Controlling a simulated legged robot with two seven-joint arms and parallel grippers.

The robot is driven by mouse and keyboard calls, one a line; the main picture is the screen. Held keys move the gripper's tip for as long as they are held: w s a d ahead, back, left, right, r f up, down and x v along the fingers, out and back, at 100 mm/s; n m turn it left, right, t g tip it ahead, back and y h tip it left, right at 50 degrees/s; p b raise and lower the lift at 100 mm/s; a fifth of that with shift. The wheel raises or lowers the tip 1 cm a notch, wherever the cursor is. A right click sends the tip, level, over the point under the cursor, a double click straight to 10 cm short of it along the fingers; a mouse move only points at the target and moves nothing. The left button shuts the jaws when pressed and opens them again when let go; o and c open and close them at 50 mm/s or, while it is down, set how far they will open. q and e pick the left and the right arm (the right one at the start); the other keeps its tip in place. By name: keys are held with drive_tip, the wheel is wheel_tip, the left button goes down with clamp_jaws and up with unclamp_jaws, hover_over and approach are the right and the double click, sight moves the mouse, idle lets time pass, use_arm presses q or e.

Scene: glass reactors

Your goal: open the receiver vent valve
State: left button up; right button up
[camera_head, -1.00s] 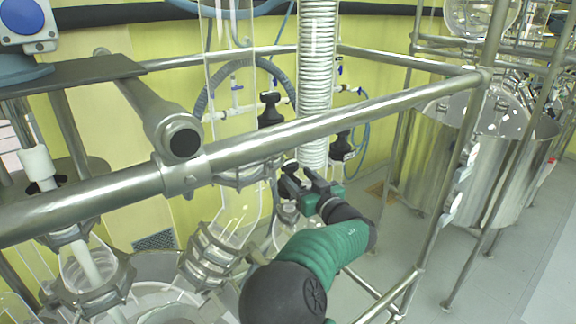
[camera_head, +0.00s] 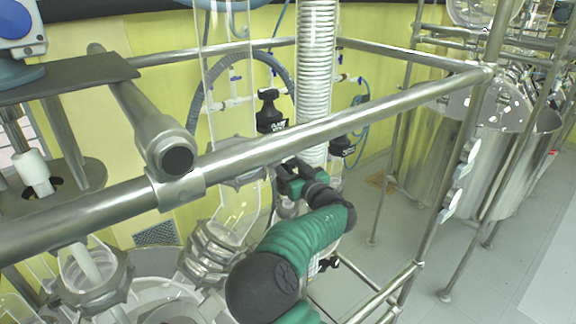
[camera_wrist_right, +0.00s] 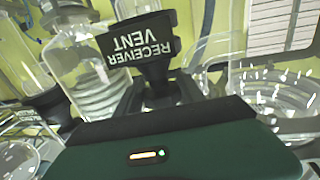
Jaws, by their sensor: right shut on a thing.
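The receiver vent valve shows in the right wrist view as a black handle (camera_wrist_right: 142,50) with upside-down white "RECEIVER VENT" lettering. My right gripper (camera_wrist_right: 160,95) is shut on its lower part, with a dark finger at either side. In the head view my right gripper (camera_head: 287,176) is just below and behind the steel rail, at the end of my green arm. The valve stem is hidden by the gripper. My left gripper is not in view.
A thick steel rail (camera_head: 330,120) crosses in front of the glassware. A ribbed white column (camera_head: 314,60) rises behind. A steel vessel (camera_head: 425,150) stands at right, with open floor before it.

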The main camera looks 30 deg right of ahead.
drive_tip(key=shift+f, duration=0.1)
drive_tip(key=shift+s+d+n+y+b, duration=0.1)
drive_tip(key=shift+d+n+y+b, duration=0.1)
drive_tip(key=shift+n+y, duration=0.4)
drive_tip(key=shift+d+n+y+b, duration=0.1)
drive_tip(key=shift+n+y+b, duration=0.15)
drive_tip(key=shift+y, duration=0.55)
drive_tip(key=shift+a+n+y, duration=0.1)
drive_tip(key=shift+n+y, duration=0.65)
drive_tip(key=shift+y, duration=0.35)
drive_tip(key=shift+a+n+g+y, duration=0.1)
drive_tip(key=shift+n+g+y, duration=0.4)
drive_tip(key=shift+n+y, duration=0.5)
drive_tip(key=shift+a+n+g+y+p, duration=0.1)
drive_tip(key=shift+n+g+y+p, duration=0.85)
drive_tip(key=shift+y, duration=1.15)
drive_tip(key=shift+n, duration=0.35)
drive_tip(key=o, duration=1.1)
drive_tip(key=shift+c, duration=0.2)
drive_tip(key=shift+s, duration=0.15)
